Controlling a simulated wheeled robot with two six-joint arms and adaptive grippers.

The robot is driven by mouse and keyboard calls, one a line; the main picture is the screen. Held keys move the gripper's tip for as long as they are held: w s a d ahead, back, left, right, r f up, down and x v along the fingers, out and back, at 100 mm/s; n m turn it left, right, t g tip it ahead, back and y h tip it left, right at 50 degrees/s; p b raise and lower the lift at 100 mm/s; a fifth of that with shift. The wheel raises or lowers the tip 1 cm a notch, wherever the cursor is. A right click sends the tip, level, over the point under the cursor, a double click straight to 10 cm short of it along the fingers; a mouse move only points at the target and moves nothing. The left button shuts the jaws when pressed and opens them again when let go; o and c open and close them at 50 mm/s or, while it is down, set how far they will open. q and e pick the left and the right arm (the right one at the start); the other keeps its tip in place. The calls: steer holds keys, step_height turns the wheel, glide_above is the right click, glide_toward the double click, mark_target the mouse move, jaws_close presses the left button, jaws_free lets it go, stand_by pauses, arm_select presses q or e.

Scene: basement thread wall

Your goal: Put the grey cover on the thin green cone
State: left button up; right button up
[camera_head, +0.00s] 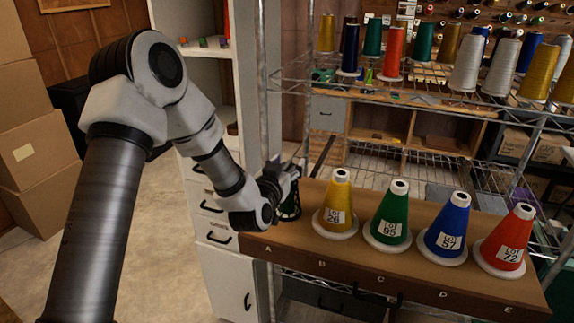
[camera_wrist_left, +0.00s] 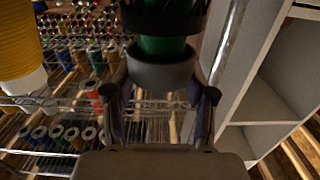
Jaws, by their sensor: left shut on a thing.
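My left gripper (camera_head: 286,172) is above the A end of the brown board, and its fingers also show in the left wrist view (camera_wrist_left: 160,94). It is shut on the grey cover (camera_wrist_left: 160,72), a short round band between the two fingers. Green of the thin green cone (camera_wrist_left: 162,46) shows right against the cover's upper edge in that view, with black rings around it. In the head view the cone's dark green, black-banded body (camera_head: 290,207) stands below the gripper. I cannot tell how far the cover is over the tip. My right gripper is not in view.
Yellow (camera_head: 339,204), green (camera_head: 390,215), blue (camera_head: 447,228) and red (camera_head: 505,243) cones stand to the right on the board (camera_head: 300,245). A wire shelf rack with many thread cones is behind. A white cabinet (camera_head: 225,270) is on the left.

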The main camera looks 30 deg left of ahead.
arm_select(q)
steer(key=shift+f, duration=0.35)
steer(key=o, duration=0.8)
steer(key=shift+o, duration=0.2)
steer(key=v, duration=0.7)
steer(key=shift+s, duration=0.25)
